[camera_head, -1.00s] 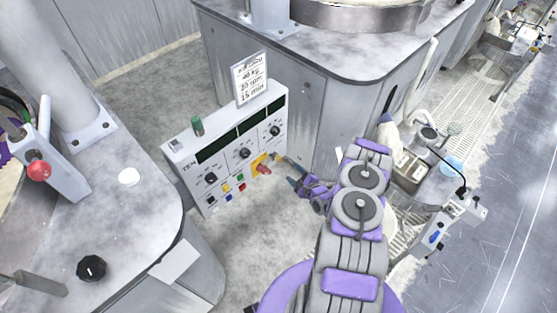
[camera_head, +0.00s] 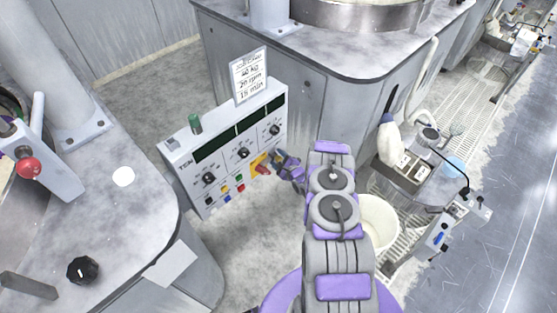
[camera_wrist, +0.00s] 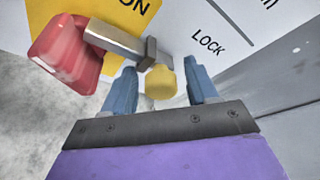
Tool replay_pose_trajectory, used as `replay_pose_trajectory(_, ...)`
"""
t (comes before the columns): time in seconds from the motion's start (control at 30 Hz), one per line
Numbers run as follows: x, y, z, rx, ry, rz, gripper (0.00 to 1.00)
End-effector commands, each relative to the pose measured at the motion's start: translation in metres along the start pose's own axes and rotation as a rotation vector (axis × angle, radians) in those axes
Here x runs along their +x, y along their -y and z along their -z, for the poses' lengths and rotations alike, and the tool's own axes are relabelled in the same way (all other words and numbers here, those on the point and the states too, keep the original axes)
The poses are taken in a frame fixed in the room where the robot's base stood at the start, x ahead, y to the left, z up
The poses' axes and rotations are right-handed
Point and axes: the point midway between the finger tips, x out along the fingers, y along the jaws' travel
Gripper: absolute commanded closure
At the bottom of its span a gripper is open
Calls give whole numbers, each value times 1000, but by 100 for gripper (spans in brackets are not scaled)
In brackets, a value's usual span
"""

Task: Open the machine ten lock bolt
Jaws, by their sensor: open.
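The machine ten control box (camera_head: 232,143) stands at the picture's middle in the head view. On its right front are a yellow plate (camera_head: 257,160) and a red handle (camera_head: 263,169). In the wrist view the red handle (camera_wrist: 66,52) sits at the left, with a metal bar (camera_wrist: 115,37) running right to a dark bracket. A yellow knob (camera_wrist: 160,82), apparently the lock bolt's, is below the bracket, near the printed word LOCK. My gripper (camera_wrist: 160,77) is open, its two blue fingertips on either side of the knob. Contact with it cannot be told.
The box also carries dials, small coloured buttons and a green knob (camera_head: 195,123). A grey machine cabinet (camera_head: 310,95) stands behind it. A grey bench (camera_head: 110,210) is at the left. A white bucket (camera_head: 378,222) stands right of my arm.

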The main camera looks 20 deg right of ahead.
Motion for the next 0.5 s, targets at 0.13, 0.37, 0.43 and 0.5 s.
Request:
replay_pose_trajectory(0.13,0,0,0,0,0,0,42)
replay_pose_trajectory(0.37,0,0,0,0,0,0,64)
replay_pose_trajectory(0.43,0,0,0,0,-1,0,71)
replay_pose_trajectory(0.5,0,0,0,0,-1,0,77)
